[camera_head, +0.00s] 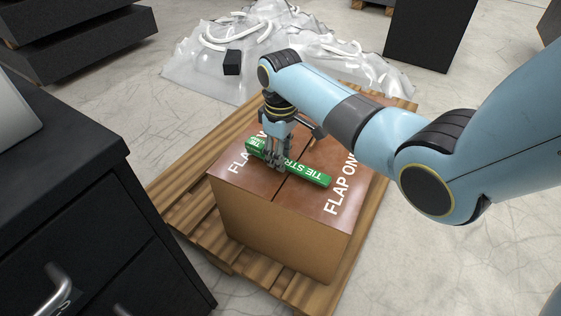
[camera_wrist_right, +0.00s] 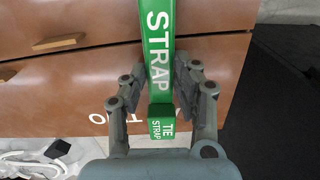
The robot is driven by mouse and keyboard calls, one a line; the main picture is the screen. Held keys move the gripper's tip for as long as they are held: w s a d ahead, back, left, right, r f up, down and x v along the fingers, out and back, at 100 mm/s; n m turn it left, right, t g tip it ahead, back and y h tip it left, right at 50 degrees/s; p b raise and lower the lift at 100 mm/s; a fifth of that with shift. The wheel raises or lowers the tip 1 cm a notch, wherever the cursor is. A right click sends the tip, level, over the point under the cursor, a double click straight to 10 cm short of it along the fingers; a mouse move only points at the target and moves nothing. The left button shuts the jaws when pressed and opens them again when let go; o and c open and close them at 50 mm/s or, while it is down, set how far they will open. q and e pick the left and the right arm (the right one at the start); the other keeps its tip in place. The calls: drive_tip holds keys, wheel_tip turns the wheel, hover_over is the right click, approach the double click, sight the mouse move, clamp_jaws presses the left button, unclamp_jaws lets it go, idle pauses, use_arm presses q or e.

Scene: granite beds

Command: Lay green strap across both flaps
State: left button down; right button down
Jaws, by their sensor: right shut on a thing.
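The green strap (camera_head: 300,170), a stiff bar with white "TIE STRAP" lettering, spans the seam between the two brown flaps on top of the cardboard box (camera_head: 270,232). Flap one (camera_head: 330,182) is on the right and flap two (camera_head: 232,172) on the left. My right gripper (camera_head: 276,164) is shut on the strap, left of its middle. In the right wrist view, the gripper's fingers (camera_wrist_right: 160,95) stand either side of the strap (camera_wrist_right: 160,45). I cannot tell whether the strap touches the flaps. My left gripper is not in view.
The box stands on a wooden pallet (camera_head: 178,215). A black cabinet (camera_head: 80,190) stands close on the left. Behind are a clear plastic heap with white tubing (camera_head: 205,72), a small black block (camera_head: 232,62) and dark granite blocks (camera_head: 432,38).

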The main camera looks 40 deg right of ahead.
drive_tip(key=shift+f, duration=0.45)
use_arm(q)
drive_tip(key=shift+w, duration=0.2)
use_arm(e)
drive_tip(key=shift+r, duration=0.15)
drive_tip(key=c, duration=1)
unclamp_jaws()
use_arm(q)
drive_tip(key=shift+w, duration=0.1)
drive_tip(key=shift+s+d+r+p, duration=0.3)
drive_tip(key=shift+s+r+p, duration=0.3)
drive_tip(key=shift+p, duration=0.35)
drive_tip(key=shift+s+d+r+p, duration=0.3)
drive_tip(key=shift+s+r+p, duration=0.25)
drive_tip(key=shift+p, duration=0.45)
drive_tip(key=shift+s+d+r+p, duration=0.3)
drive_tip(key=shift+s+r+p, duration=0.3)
drive_tip(key=shift+p, duration=0.35)
use_arm(e)
wheel_tip(320, 180, up, 12)
